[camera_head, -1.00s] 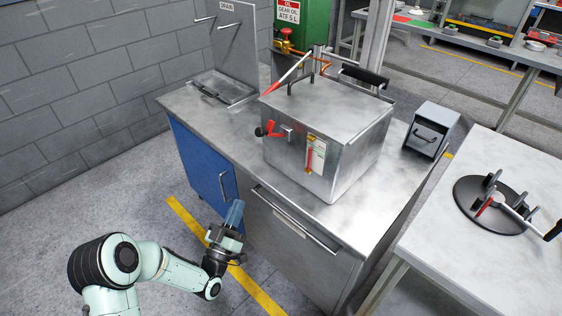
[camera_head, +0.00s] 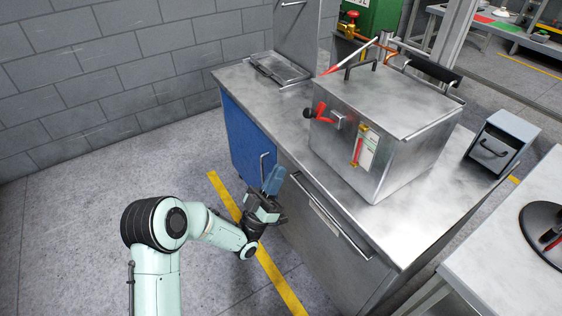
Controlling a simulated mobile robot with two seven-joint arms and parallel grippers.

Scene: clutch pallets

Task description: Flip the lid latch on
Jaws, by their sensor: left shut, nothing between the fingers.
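A steel box with a flat lid (camera_head: 384,100) stands on the steel counter. The lid has a dark handle (camera_head: 361,68) on top and looks closed. On the box's front face, near the upper left, are a red lever with a black knob (camera_head: 322,113) and a small metal bracket (camera_head: 338,121) beside it. I cannot tell which of these is the latch. My left gripper (camera_head: 273,179) is shut and empty, pointing up in front of the blue cabinet door, lower than the box and apart from it. My right gripper is not in view.
The counter (camera_head: 290,116) has a blue door (camera_head: 247,138) and a drawer with a long bar handle (camera_head: 328,217). A gauge (camera_head: 362,148) is on the box front. A small grey box (camera_head: 502,140) stands right. A pale table (camera_head: 510,235) is at lower right.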

